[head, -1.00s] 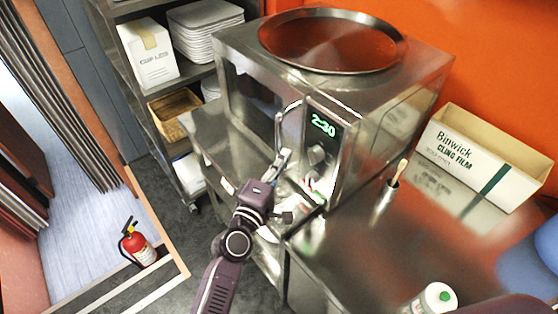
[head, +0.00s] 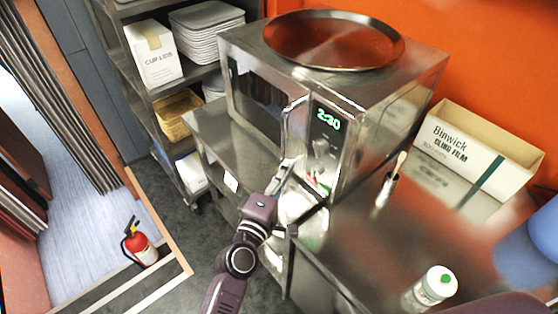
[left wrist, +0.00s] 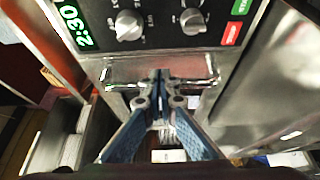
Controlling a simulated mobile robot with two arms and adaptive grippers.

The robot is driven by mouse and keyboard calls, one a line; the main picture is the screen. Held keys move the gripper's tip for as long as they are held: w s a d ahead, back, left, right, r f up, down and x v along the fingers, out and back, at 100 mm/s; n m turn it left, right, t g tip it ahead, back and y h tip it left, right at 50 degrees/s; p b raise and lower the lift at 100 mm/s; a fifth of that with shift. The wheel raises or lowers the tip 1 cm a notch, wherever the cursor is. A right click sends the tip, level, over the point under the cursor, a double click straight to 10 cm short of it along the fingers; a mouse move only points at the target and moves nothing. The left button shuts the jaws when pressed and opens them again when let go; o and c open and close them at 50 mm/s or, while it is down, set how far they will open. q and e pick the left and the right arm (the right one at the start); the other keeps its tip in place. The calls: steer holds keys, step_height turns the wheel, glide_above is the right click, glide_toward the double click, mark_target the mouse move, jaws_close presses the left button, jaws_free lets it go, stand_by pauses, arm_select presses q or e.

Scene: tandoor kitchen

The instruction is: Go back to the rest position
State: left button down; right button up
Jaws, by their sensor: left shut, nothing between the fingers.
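My left gripper (head: 287,170) is shut and empty, in front of the lower part of the steel microwave (head: 385,125). In the left wrist view the closed fingertips (left wrist: 160,78) are just below the microwave's control panel (left wrist: 170,22), with its two knobs and red and green buttons. I cannot tell whether they touch it. In the head view the green display (head: 328,118) reads 2:30, and the door handle (head: 289,125) is above my gripper. My right gripper is not in view.
A round steel tray (head: 335,42) lies on the microwave. A cling film box (head: 455,150), a cup with a brush (head: 385,190) and a green-capped bottle (head: 432,287) stand on the right counter. A shelf rack (head: 140,88) stands left. A fire extinguisher (head: 139,244) is on the floor.

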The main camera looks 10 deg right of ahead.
arm_select(q)
steer(key=shift+s+d, duration=1.65)
steer(key=shift+s, duration=1.3)
steer(key=s+a+f+m+g, duration=0.5)
steer(key=s+a+f+m, duration=0.1)
steer(key=a+m, duration=0.15)
steer(key=s+a+f+m+g+y, duration=0.25)
steer(key=s+a, duration=0.25)
steer(key=a, duration=0.4)
steer(key=s+a+f+m+g+y, duration=0.15)
steer(key=s+a+y, duration=0.3)
steer(key=a, duration=0.45)
steer(key=s+a+f+m+g+y, duration=0.25)
steer(key=s+a, duration=0.35)
steer(key=a, duration=0.4)
step_height(320, 180, down, 27)
steer(key=d+g+b, duration=0.1)
steer(key=b, duration=0.2)
steer(key=s+a+f+b, duration=0.1)
steer(key=s+f+b, duration=0.1)
steer(key=s+f, duration=0.7)
steer(key=s+a+f+g+b, duration=0.1)
steer(key=s+a+f+b, duration=0.1)
steer(key=s+f, duration=0.8)
step_height(320, 180, down, 4)
steer(key=shift+f, duration=0.2)
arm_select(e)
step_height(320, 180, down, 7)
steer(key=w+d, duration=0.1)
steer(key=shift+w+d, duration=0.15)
